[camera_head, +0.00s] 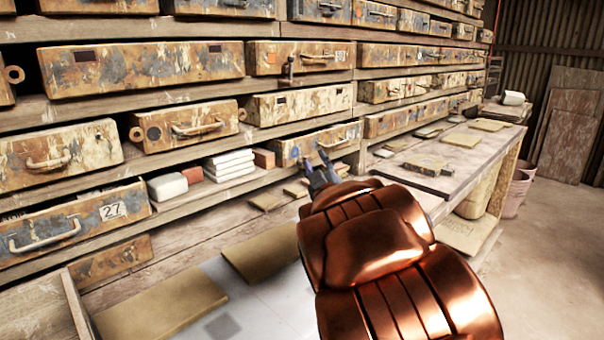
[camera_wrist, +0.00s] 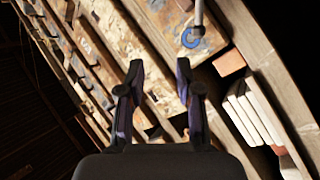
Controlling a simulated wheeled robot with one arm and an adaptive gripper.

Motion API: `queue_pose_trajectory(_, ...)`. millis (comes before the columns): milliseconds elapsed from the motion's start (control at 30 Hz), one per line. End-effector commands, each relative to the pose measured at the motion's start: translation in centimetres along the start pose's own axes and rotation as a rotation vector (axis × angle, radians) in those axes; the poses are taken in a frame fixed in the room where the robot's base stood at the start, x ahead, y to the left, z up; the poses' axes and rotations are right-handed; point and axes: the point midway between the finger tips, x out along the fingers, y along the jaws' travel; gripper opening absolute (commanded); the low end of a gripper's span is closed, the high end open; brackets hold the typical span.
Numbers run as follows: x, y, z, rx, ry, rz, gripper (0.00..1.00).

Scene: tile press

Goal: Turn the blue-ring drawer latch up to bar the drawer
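The drawer (camera_head: 343,137) with the small blue ring mark (camera_head: 295,152) is in the lower middle row in the head view, a worn tan and grey-blue front with a metal handle. In the wrist view the blue ring (camera_wrist: 191,40) shows at the top, right of the fingers, beside a thin grey bar.
White blocks (camera_head: 230,165) and a reddish-brown block (camera_head: 264,158) lie on the shelf left of the drawer. Other worn drawers fill the rack. Flat tan tiles (camera_head: 262,252) lie on the bench below. A worktop (camera_head: 470,165) extends along the rack to the right.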

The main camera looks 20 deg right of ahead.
Motion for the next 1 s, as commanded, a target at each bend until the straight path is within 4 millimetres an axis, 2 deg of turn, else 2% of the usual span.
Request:
queue_pose_trajectory(167,0.3,-0.2,-0.9,-0.019,0.062,0.016,0.35)
queue_pose_trajectory(333,0.2,-0.9,-0.7,-0.018,0.069,0.013,0.35)
queue_pose_trajectory(700,-1.0,-3.9,2.9,-0.017,0.064,0.011,0.35)
queue_pose_trajectory(967,-1.6,-5.5,5.1,-0.017,0.063,0.013,0.35)
queue_pose_trajectory(1000,-1.1,-5.3,4.8,-0.017,0.067,0.016,0.35)
